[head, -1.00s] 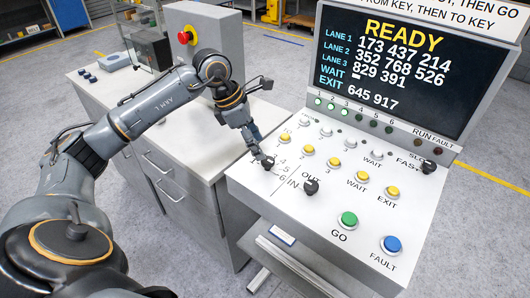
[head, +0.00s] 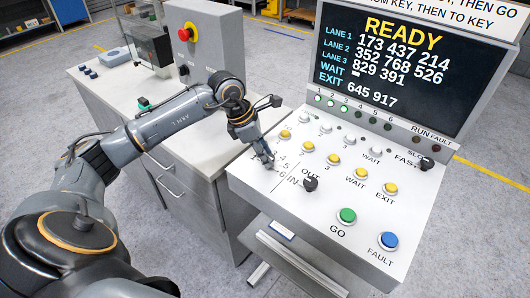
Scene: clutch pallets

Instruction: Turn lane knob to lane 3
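The sloped control panel (head: 330,215) stands at the right, with a screen (head: 390,62) reading READY above it. My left gripper (head: 267,160) points down at the panel's left part, beside the printed numbers 4, 5 and 6. The lane knob is hidden behind the gripper's fingers, so its pointer cannot be read. I cannot tell whether the fingers touch or grip it. A black IN/OUT knob (head: 310,184) sits to the right of the gripper. My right gripper is not in view.
Yellow buttons (head: 334,160), white buttons (head: 348,140), a green GO button (head: 347,215), a blue FAULT button (head: 388,241) and a black speed knob (head: 427,164) lie on the panel. A cabinet (head: 195,155) with a red emergency button (head: 184,34) stands left.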

